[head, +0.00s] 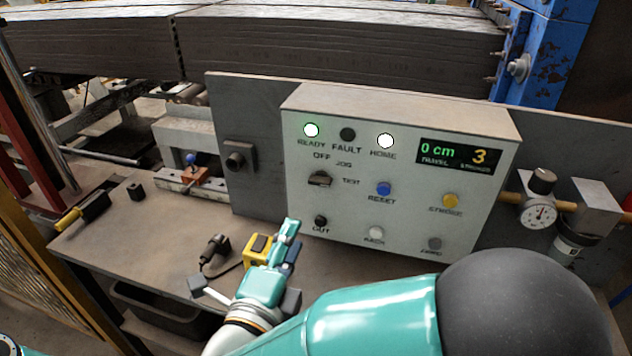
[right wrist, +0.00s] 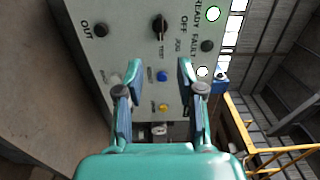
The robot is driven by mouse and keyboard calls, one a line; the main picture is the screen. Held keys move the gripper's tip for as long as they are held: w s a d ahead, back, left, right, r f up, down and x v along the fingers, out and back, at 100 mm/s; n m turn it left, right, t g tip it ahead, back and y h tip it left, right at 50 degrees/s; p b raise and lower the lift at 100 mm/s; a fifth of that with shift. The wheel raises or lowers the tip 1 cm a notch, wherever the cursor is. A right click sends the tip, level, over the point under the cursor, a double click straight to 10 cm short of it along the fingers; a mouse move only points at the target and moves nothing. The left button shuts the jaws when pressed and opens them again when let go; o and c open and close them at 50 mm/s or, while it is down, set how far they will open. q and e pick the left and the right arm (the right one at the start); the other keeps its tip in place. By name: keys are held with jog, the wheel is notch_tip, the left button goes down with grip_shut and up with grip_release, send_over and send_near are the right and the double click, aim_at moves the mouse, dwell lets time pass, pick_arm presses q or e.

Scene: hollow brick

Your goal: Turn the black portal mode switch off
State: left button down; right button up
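The black mode switch (head: 319,179) is a small knob on the light grey control panel, with OFF printed above it and JOG and TEST to its right. Its grip lies roughly level, seemingly toward TEST. It also shows in the right wrist view (right wrist: 159,27), beyond the fingertips. My left gripper is not in view.
Near the switch are a black OUT button (head: 320,221), a blue RESET button (head: 383,188) and a yellow button (head: 450,200). READY (head: 312,130) and HOME (head: 386,141) lamps are lit white. A yellow-and-black object (head: 257,246) is beside the gripper. A gauge (head: 538,214) stands right.

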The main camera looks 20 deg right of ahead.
aim_at(318, 185)
jog(key=p+x, duration=0.4)
jog(key=x, duration=1)
jog(key=shift+d, duration=0.15)
jog(key=shift+f, duration=0.1)
grip_shut()
